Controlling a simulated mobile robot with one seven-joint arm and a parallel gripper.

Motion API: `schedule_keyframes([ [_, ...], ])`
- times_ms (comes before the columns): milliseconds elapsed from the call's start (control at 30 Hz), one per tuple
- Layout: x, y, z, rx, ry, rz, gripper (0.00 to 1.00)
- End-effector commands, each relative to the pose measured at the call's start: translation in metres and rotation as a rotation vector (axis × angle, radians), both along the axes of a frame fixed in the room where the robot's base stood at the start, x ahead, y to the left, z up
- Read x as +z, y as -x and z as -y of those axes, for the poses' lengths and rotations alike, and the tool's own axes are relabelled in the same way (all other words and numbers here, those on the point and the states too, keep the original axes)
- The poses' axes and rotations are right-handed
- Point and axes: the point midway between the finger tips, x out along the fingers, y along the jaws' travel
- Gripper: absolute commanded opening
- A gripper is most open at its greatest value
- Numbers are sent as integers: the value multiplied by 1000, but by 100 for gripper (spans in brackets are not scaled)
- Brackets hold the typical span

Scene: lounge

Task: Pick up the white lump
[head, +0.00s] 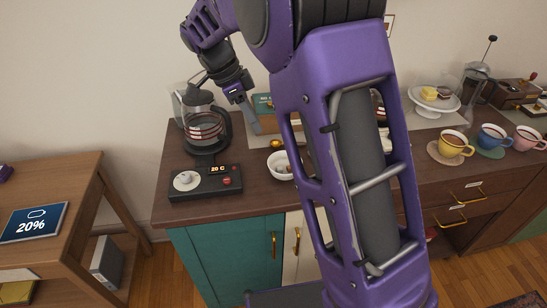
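A small white bowl (274,173) stands on the dark wooden counter, partly behind my arm. Small pale and brown lumps (284,168) lie in it; they are too small to single out one white lump for certain. My gripper (256,127) points down above the counter, to the upper left of the bowl and apart from it. Its fingers show edge-on as one grey shape, so I cannot see the gap between them. Nothing is visible hanging from it.
A glass coffee pot (205,132) stands left of my gripper, by a black control unit (206,183) reading "20 C". A green box (263,103) is behind the gripper. Yellow (453,146), blue (490,137) and pink (527,139) cups stand right. My arm hides the counter's middle.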

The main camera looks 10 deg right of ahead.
Motion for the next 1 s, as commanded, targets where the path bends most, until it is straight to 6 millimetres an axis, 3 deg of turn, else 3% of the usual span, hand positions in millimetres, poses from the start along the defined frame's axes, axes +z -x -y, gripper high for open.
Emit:
schedule_keyframes([
  [167,-11,-2,2,-4,1,-1,29],
  [633,-99,-1,38,-4,1,-3,29],
  [1000,-130,-1,51,-3,1,-2,29],
])
